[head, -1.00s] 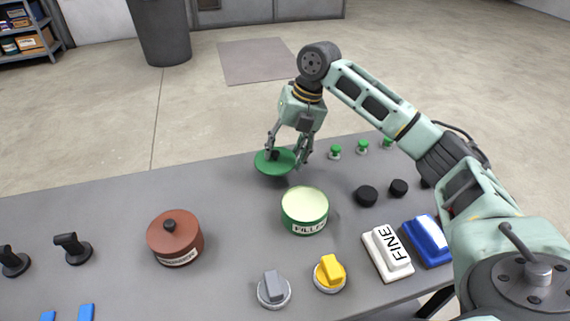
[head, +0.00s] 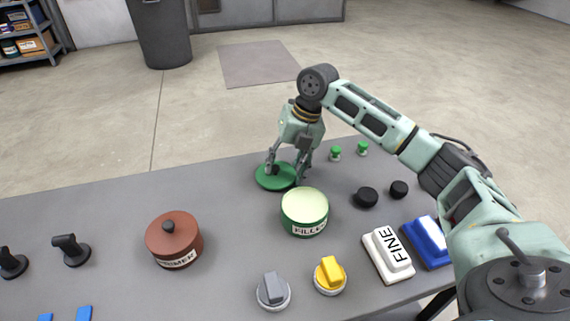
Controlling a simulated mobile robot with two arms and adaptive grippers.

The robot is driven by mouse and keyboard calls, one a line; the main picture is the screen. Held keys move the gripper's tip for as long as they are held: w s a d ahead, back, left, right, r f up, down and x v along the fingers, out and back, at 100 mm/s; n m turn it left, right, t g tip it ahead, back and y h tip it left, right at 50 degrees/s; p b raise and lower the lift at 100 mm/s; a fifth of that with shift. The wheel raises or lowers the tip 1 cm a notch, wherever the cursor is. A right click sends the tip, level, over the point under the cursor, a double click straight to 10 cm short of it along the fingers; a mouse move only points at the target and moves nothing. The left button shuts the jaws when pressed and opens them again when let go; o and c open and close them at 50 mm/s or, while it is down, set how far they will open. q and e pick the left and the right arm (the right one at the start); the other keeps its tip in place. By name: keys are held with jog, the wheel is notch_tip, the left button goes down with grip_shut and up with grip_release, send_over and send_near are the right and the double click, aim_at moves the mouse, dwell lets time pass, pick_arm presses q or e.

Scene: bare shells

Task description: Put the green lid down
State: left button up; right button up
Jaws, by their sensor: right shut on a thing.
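The green lid (head: 268,182) is a flat round disc with a dark knob, near the far edge of the grey table. My right gripper (head: 286,173) points down over it and is shut on its knob. The lid is level and at or just above the table top; I cannot tell if it touches. The green tin marked FILLER (head: 304,213) stands open-topped with a pale top, just in front and to the right of the lid. My left gripper is not in view.
On the grey table (head: 110,205) a red-brown lidded tin (head: 174,241) stands at centre left. The table left of the lid is clear.

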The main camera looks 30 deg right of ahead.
jog(key=shift+s+f, duration=0.15)
jog(key=shift+f, duration=0.2)
jog(key=o, duration=1.1)
jog(key=shift+f, duration=0.2)
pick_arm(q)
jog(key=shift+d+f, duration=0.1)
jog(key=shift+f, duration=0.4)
pick_arm(e)
jog(key=shift+o, duration=0.2)
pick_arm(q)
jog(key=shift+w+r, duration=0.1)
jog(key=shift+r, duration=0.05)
pick_arm(e)
jog(key=shift+r, duration=0.1)
jog(key=shift+r, duration=0.1)
